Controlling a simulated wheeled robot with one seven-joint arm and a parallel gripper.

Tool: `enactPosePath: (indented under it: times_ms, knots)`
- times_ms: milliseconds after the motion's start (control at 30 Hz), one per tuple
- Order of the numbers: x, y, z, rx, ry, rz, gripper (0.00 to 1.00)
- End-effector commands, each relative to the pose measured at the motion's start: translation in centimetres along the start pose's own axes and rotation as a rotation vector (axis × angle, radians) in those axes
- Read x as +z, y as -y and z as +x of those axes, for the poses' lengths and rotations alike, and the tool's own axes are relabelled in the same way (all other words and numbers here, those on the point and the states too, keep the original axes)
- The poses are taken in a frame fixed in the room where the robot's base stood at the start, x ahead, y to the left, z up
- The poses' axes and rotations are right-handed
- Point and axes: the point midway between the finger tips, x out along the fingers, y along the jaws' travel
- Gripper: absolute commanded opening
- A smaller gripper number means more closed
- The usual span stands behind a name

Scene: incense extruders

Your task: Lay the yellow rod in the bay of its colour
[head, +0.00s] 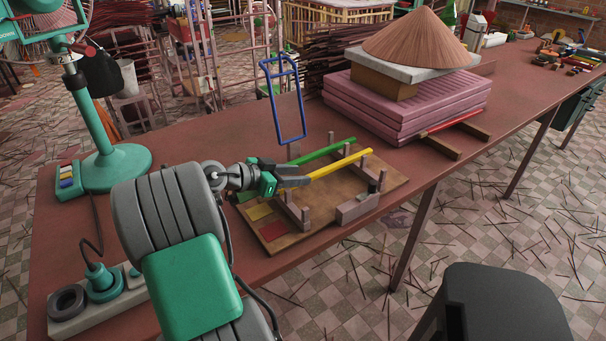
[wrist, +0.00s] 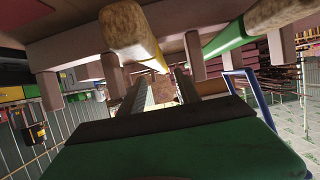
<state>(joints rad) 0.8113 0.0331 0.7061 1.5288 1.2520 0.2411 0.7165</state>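The yellow rod (head: 340,164) runs lengthwise above the wooden board (head: 275,245), roughly parallel to the green rod (head: 328,150) behind it. Its left end is hidden by my gripper (head: 306,181) in the head view; its right end is near a grey post. In the wrist view the yellow rod (wrist: 156,60), with a brownish near end, crosses above the gap between my dark fingers (wrist: 162,88). The fingers look apart, with a gap around the rod's line. The board's left end has yellow (head: 260,211), red (head: 273,231) and partly hidden green patches.
A red rod (head: 450,124) lies across wooden supports at right, beside a pink stack (head: 400,105) topped by a conical hat. A blue upright frame (head: 283,100) stands behind the board. A green lamp stand (head: 117,165) is at left.

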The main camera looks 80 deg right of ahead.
Motion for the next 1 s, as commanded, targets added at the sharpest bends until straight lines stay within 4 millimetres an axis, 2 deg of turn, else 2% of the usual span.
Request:
enactPosePath:
  times_ms: [33,100,200,333,500,833,1000]
  knots:
    - [0.2,0.3,-1.6,-0.009,-0.001,-0.001,0.39]
    - [0.2,0.3,-3.7,-0.011,0.0,-0.001,0.39]
    - [0.2,0.3,-6.2,-0.01,0.0,-0.001,0.39]
    - [0.1,0.2,-8.4,-0.008,-0.001,0.0,0.39]
    - [0.1,0.1,-9.3,-0.004,0.0,0.001,0.39]
    - [-0.1,0.1,-9.3,-0.003,0.0,0.002,0.39]
    - [-2.8,0.1,-10.4,-0.004,0.0,0.002,0.39]
